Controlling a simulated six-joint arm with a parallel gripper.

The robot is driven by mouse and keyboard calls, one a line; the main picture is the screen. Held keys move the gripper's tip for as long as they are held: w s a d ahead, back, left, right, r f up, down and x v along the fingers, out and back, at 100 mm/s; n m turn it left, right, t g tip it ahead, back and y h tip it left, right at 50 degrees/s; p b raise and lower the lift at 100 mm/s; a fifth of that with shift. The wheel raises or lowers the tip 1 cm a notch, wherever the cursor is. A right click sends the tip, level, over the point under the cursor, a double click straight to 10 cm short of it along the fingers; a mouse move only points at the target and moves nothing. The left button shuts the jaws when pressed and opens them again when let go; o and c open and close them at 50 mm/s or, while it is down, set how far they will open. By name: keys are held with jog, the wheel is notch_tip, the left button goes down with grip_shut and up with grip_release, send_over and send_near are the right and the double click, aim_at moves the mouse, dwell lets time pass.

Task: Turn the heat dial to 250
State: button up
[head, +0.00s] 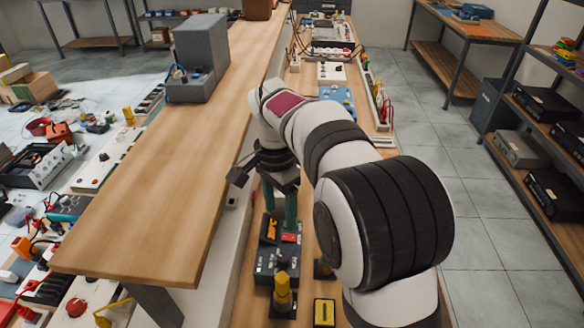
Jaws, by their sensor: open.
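No dial marked for heat, and no 250 mark, can be read at this size. A black box-shaped device (269,260) stands on the lower wooden bench, with an orange part (271,229), a red patch (291,238) and small light markings on top. My gripper (280,214) points down over the far part of this device, its two greenish fingers apart and nothing seen between them. I cannot tell whether the fingertips touch the device. A yellow knob-like post (282,291) on a dark base stands at the device's near end. My arm hides part of the bench to the right.
A raised wooden shelf (175,165) runs close along the left of my gripper, with a grey box (203,55) on it. A small yellow and black block (324,312) sits on the near bench. Other devices, including a blue one (338,97), lie beyond my arm. Tiled floor lies right.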

aim_at(283, 257)
notch_tip(283, 257, down, 16)
jog(key=shift+f, duration=0.1)
jog(key=shift+c, duration=0.3)
grip_shut()
